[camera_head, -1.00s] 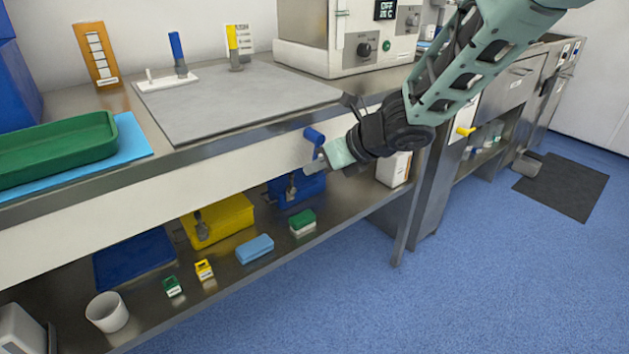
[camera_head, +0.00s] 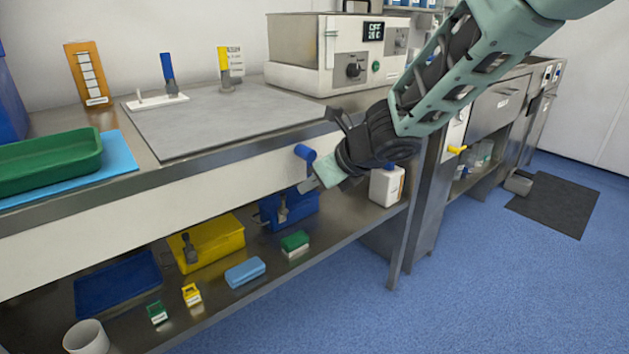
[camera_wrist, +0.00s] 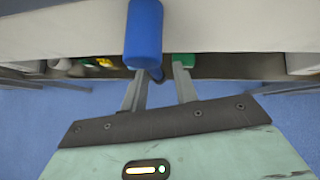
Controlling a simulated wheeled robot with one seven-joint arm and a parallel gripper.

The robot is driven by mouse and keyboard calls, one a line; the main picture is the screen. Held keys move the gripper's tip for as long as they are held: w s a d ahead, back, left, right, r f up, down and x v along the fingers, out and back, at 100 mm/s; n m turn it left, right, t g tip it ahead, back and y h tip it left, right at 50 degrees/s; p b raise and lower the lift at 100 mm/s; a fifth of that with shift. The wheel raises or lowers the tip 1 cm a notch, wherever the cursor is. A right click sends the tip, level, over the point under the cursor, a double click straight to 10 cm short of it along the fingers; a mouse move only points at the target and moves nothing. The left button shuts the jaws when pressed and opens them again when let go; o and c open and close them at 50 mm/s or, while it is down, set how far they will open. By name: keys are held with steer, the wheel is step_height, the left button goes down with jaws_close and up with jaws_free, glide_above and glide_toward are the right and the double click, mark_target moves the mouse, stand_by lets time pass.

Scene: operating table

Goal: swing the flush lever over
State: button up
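A blue-handled lever (camera_head: 305,153) sticks out from the pale front panel under the worktop, most likely the flush lever; no label on it is readable. In the wrist view the blue handle (camera_wrist: 144,35) is large and close, above and partly in front of the left finger. My gripper (camera_head: 309,186) is just below the handle in the head view. In the wrist view its two fingers (camera_wrist: 159,85) are apart, with nothing clearly held between them. Whether a finger touches the handle I cannot tell.
A yellow handle (camera_head: 457,150) sticks out from the cabinet at right. Upright blue (camera_head: 167,68) and yellow (camera_head: 223,62) levers stand on the worktop. Blue (camera_head: 297,210) and yellow (camera_head: 212,243) boxes sit on the shelf below. A white bottle (camera_head: 387,186) stands near my wrist.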

steer(key=shift+o, duration=0.4)
steer(key=p+v, duration=0.6)
steer(key=v, duration=1.1)
steer(key=shift+r, duration=0.2)
steer(key=shift+d, duration=0.1)
